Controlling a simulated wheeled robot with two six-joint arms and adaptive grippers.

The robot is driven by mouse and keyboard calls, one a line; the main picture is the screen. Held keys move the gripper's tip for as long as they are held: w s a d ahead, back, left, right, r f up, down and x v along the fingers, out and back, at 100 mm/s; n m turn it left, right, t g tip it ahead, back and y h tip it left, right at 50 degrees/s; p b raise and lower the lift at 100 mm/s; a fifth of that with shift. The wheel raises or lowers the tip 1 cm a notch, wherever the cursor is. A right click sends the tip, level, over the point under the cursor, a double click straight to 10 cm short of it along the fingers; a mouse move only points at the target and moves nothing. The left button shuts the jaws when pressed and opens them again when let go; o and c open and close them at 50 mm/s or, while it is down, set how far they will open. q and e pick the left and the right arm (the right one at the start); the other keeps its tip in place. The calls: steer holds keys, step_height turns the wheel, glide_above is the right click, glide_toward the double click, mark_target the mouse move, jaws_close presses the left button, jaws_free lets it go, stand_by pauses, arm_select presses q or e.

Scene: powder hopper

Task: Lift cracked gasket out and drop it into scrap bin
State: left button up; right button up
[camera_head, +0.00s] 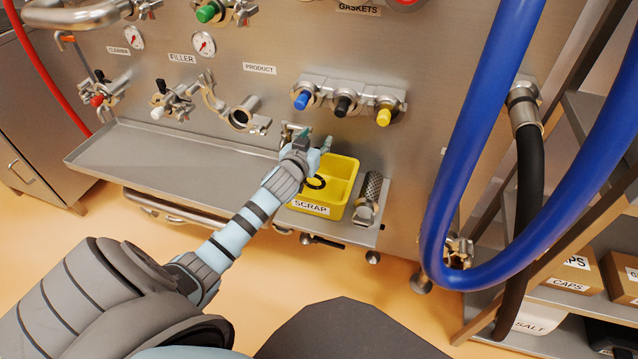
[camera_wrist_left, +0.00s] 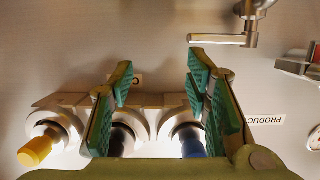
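A black ring, which looks like the gasket (camera_head: 316,182), lies inside the yellow scrap bin (camera_head: 311,208) on the shelf. Whether it is cracked is too small to tell. My left gripper (camera_head: 314,141) is above the back of the bin, in front of the panel. In the left wrist view its green-padded fingers (camera_wrist_left: 158,88) stand apart with nothing between them. The product port (camera_head: 241,117) is an open black-centred pipe end to the left, with a clamp (camera_head: 208,92) hanging beside it. My right gripper is not in view.
Blue, black and yellow capped fittings (camera_head: 343,104) stick out above the bin. A perforated metal cylinder (camera_head: 370,190) stands right of it. The steel tray (camera_head: 170,155) on the left is empty. A thick blue hose (camera_head: 474,140) hangs on the right.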

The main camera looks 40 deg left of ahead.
arm_select(q)
steer(key=v, duration=1.2)
